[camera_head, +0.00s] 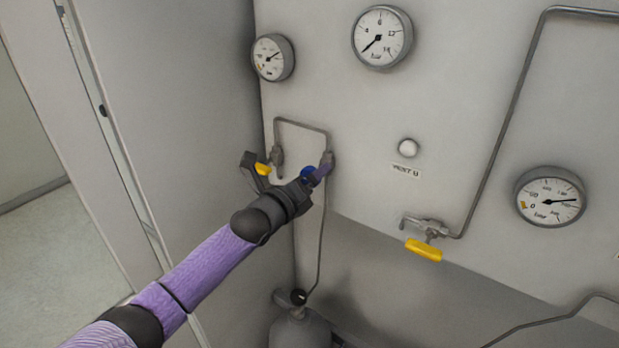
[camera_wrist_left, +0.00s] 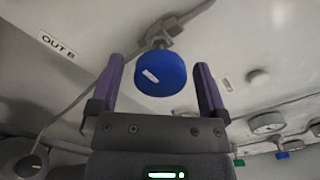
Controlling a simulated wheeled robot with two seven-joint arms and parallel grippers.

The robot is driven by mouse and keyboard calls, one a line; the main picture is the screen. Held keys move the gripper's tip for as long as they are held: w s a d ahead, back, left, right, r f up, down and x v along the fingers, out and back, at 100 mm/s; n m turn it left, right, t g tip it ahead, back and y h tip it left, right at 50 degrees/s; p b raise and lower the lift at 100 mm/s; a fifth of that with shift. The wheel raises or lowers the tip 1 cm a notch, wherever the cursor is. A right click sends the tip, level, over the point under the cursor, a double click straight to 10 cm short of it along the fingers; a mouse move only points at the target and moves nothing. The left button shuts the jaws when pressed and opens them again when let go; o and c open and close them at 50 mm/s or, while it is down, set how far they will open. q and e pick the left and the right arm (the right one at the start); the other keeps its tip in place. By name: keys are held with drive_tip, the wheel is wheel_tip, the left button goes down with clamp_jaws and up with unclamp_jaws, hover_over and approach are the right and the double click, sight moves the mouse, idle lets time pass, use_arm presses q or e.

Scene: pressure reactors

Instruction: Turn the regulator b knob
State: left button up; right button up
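The blue round knob (camera_wrist_left: 160,76) with a white mark sits on a pipe fitting, close to an "OUT B" label (camera_wrist_left: 58,46) in the left wrist view. My left gripper (camera_wrist_left: 160,68) is open, with one purple finger on each side of the knob. Gaps show between the knob and both fingers, so I see no grip. In the head view my left gripper (camera_head: 297,180) reaches the panel's lower left, and its body hides most of the blue knob (camera_head: 308,174). My right gripper is not in view.
A yellow-handled valve (camera_head: 424,250) hangs at the panel's lower edge. Thin pipes run near my left gripper. Two gauges (camera_head: 381,37) (camera_head: 272,57) sit above, another (camera_head: 550,200) at right. A grey cylinder (camera_head: 299,328) stands below. A cabinet wall (camera_head: 190,110) is close on the left.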

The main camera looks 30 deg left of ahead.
use_arm(q)
drive_tip(key=c, duration=1.2)
